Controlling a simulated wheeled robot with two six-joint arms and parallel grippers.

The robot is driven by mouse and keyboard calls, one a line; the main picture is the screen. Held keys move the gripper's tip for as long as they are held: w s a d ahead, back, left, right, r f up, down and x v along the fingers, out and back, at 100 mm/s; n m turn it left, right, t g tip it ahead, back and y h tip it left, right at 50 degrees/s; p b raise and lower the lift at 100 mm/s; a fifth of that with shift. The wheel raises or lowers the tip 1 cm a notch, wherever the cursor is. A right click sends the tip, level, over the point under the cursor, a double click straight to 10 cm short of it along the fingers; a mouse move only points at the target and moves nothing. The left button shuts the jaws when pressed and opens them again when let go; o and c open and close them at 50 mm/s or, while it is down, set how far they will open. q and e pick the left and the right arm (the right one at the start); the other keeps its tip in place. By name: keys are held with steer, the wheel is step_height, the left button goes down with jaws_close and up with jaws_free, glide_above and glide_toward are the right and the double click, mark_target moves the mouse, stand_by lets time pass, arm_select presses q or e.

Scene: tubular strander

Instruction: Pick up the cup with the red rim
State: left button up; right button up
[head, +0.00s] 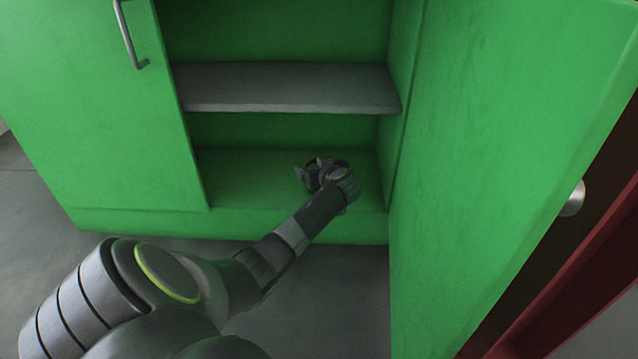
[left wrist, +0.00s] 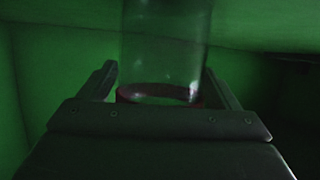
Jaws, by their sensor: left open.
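The cup (left wrist: 163,45) is clear with a red rim (left wrist: 128,93), and it shows in the left wrist view. Its rim faces my gripper and its body reaches away, past the top of the picture. My left gripper (head: 309,172) is inside the green cabinet, above its floor. In the left wrist view the left gripper (left wrist: 161,82) is open, with one finger on each side of the cup near the rim. Whether the fingers touch the cup cannot be told. In the head view my gripper and wrist mostly hide the cup. My right gripper is not in view.
The green cabinet (head: 230,175) has a grey shelf (head: 290,90) above my gripper. A closed green door (head: 90,110) with a handle stands left of the opening. A large green panel (head: 500,130) stands close on the right. The compartment floor left of my gripper is clear.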

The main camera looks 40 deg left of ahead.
arm_select(q)
steer(key=c, duration=1)
steer(key=shift+r, duration=0.1)
steer(key=shift+c, duration=0.2)
